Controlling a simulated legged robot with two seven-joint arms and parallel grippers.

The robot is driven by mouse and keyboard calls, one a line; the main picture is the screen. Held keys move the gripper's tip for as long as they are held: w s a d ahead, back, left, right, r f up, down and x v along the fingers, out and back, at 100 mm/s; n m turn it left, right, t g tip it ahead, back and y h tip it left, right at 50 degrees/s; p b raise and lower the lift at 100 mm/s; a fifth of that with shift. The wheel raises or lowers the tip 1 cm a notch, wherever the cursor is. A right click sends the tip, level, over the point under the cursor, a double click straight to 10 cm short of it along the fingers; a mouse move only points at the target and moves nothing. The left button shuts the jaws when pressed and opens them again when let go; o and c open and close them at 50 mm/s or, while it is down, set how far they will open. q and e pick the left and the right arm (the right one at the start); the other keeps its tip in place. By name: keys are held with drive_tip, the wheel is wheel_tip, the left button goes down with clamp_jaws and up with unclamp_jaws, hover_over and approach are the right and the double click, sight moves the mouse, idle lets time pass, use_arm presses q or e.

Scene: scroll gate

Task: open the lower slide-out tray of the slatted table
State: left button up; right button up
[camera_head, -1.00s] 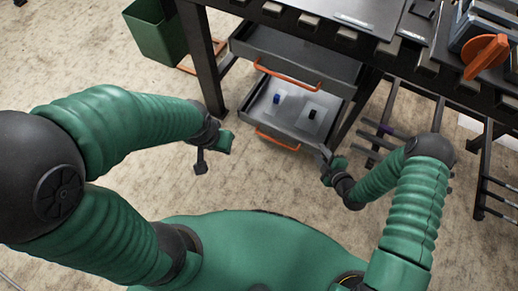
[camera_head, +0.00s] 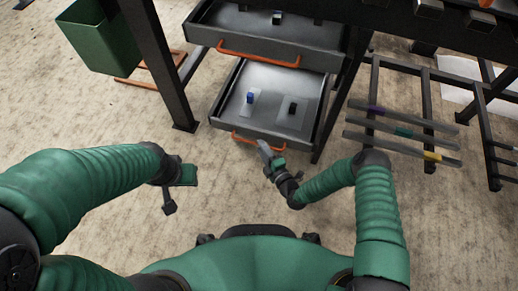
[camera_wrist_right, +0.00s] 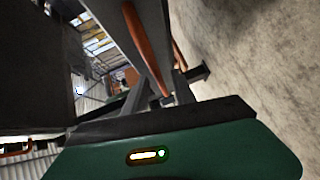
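The lower tray (camera_head: 226,108) of the dark table stands partly out, with its inside in view below the upper tray (camera_head: 325,55). Its orange handle (camera_head: 240,137) is on the front edge. My right gripper (camera_head: 266,152) is at the right part of this handle and hides some of it. Contact and finger opening cannot be made out. In the right wrist view an orange handle (camera_wrist_right: 147,50) passes close behind the gripper's dark edge and green body. My left gripper (camera_head: 174,190) hangs over the floor, left of the tray and apart from it; its finger opening is unclear.
A blue item (camera_head: 250,97) and a black item (camera_head: 292,108) are in the lower tray. The upper tray has its own orange handle (camera_head: 258,56). A table leg (camera_head: 165,70) and green bin (camera_head: 98,38) are left, a rack (camera_head: 400,135) right. Floor in front is clear.

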drive_tip(key=shift+b+x, duration=0.45)
drive_tip(key=shift+x, duration=0.75)
drive_tip(key=shift+w, duration=0.2)
drive_tip(key=shift+c, duration=0.4)
clamp_jaws()
drive_tip(key=shift+s+f, duration=0.1)
drive_tip(key=shift+s, duration=0.05)
